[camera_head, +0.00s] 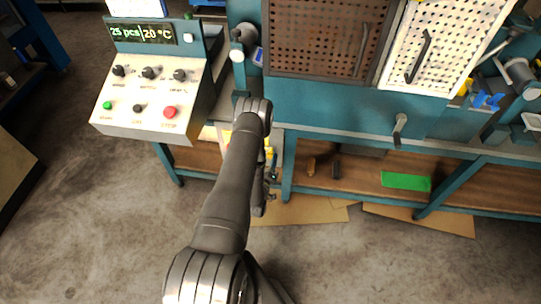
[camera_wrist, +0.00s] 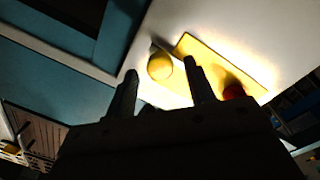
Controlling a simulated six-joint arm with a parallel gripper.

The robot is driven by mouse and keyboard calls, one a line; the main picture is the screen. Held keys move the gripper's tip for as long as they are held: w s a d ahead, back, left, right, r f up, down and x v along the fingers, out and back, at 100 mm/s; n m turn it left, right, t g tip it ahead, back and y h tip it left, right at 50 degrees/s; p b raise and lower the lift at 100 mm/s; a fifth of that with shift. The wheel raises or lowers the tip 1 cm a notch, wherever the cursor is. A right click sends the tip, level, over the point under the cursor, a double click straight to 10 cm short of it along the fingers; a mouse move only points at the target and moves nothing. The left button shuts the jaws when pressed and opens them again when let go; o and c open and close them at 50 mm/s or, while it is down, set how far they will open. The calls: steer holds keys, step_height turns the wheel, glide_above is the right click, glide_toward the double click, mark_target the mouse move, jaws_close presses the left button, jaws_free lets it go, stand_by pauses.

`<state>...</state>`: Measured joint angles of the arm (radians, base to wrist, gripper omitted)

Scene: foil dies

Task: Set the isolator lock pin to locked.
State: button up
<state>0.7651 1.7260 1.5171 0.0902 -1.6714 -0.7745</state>
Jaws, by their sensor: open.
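In the wrist view a round yellow knob (camera_wrist: 160,66) stands by a yellow plate (camera_wrist: 205,62) on a pale panel. It may be the isolator lock pin's head, but I cannot tell for sure. A red round part (camera_wrist: 233,91) shows at the plate's right end, partly behind a finger. My gripper (camera_wrist: 160,72) is open, a dark silhouette, with the yellow knob appearing between its two fingertips. I cannot tell whether either finger touches it. In the head view my arm hides most of this panel; only bits of yellow show beside it.
A control box (camera_head: 150,95) with dials and buttons stands at the left. A perforated brown door (camera_head: 325,38) and a white door (camera_head: 440,45) are above the teal bench front. A lower shelf holds a green block (camera_head: 405,181). Cardboard (camera_head: 300,210) lies on the floor.

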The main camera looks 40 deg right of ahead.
mark_target(270, 157)
steer(key=shift+x, duration=1.75)
jaws_close()
